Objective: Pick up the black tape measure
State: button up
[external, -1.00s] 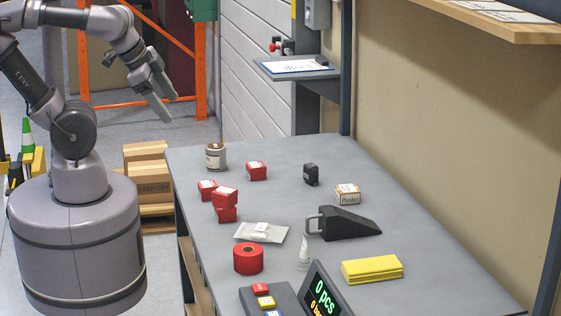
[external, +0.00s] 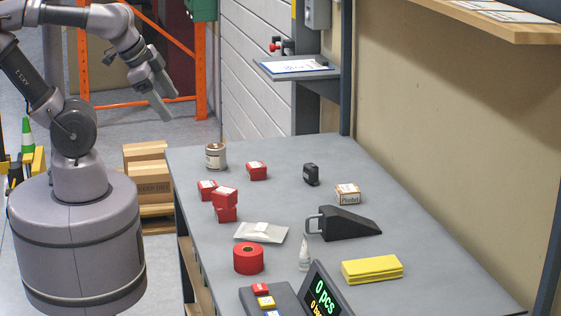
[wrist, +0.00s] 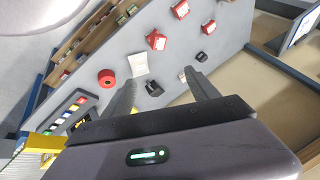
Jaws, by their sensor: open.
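The black tape measure (external: 311,174) is a small, dark, boxy object on the far part of the grey table, beyond the small white-and-brown box. In the wrist view, the small black object to the right of centre (wrist: 201,57) appears to be the tape measure. My gripper (external: 166,96) is raised off the far left side of the table, well apart from the tape measure. Its two fingers are spread with nothing between them, as the wrist view (wrist: 160,80) also shows.
The small box (external: 347,195) and a black wedge with a handle (external: 350,224) lie nearer than the tape measure. Red boxes (external: 225,197) and a can (external: 215,157) stand to its left. A wall borders the table's right side. Table around the tape measure is clear.

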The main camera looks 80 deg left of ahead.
jog(key=shift+o, duration=0.2)
jog(key=n+g+h+p, duration=0.1)
jog(key=n+g+p, duration=0.1)
jog(key=n, duration=0.5)
send_over(308, 166)
jog(key=s+d, duration=0.2)
jog(key=s, duration=0.4)
notch_tip(308, 166, down, 16)
jog(key=r, duration=0.1)
jog(key=b+x, duration=0.2)
jog(key=x, duration=0.4)
jog(key=b+x, duration=0.2)
jog(key=x, duration=0.4)
jog(key=shift+w+a+f, duration=0.25)
jog(key=x, duration=0.2)
jog(key=b+x, duration=0.2)
jog(key=x, duration=0.1)
jog(key=shift+w+a+f, duration=0.2)
jog(key=shift+w, duration=0.25)
jog(key=shift+r+t, duration=0.15)
jog(key=shift+t, duration=0.15)
